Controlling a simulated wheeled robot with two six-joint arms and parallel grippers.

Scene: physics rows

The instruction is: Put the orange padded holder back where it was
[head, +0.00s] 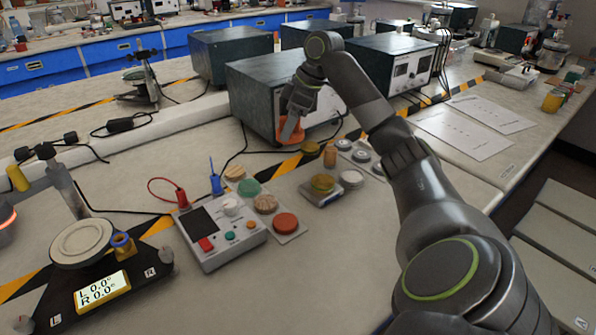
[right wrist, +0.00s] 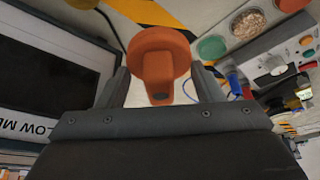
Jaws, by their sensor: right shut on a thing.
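The orange padded holder (right wrist: 158,58) is between the two fingers of my right gripper (right wrist: 160,88) in the right wrist view. It has a rounded head and a narrower stem. In the head view the holder (head: 291,131) shows as an orange patch at my right gripper (head: 292,122), in front of a dark metal instrument box (head: 250,88). The gripper is shut on it. I cannot tell for sure whether the holder touches the bench. My left gripper is not in view.
A control box (head: 222,235) with coloured buttons and a tray of round coloured samples (head: 288,222) stand nearer me. Paper sheets (head: 455,133) lie at right. Loose cables cross the bench.

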